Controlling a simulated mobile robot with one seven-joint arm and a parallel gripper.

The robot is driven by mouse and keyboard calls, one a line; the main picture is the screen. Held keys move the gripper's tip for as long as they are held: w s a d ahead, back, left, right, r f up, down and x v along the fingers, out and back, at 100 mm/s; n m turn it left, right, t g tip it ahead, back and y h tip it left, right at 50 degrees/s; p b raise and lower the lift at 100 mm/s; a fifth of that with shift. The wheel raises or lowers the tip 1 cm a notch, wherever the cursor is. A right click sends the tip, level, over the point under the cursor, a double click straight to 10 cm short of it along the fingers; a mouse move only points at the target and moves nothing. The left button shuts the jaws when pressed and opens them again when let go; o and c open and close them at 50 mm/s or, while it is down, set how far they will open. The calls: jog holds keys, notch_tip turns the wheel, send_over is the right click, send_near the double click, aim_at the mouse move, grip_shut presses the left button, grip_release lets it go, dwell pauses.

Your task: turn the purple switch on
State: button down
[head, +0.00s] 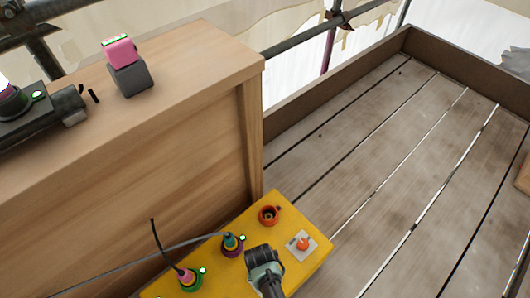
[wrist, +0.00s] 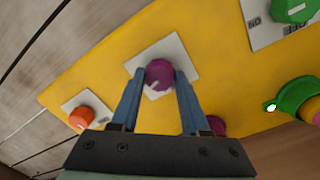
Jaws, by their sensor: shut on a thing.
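The purple switch (wrist: 159,74) is a round knob on a white square plate (wrist: 182,49), set on the yellow panel (wrist: 105,75). It shows in the wrist view, with a pale mark on its lower left. My gripper (wrist: 160,80) has its two blue fingers on either side of the knob and is shut on it. In the head view, my gripper (head: 262,258) comes down onto the yellow box (head: 313,264) and hides the purple switch. Any lettering on the purple switch's plate is not readable.
An orange knob (wrist: 82,117) sits to one side, and a green knob (wrist: 294,9) with ON/OFF lettering to the other. Sockets with plugs and cables (head: 231,243) and an empty orange socket (head: 268,214) lie close by. A wooden cabinet (head: 200,130) stands behind the box.

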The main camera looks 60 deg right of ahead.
jog(key=shift+m, duration=1.3)
jog(key=shift+m+p, duration=0.3)
jog(key=shift+c, duration=2)
grip_release()
notch_tip(320, 180, up, 13)
jog(key=p, duration=0.7)
jog(key=shift+w, duration=0.3)
jog(key=shift+a, duration=0.1)
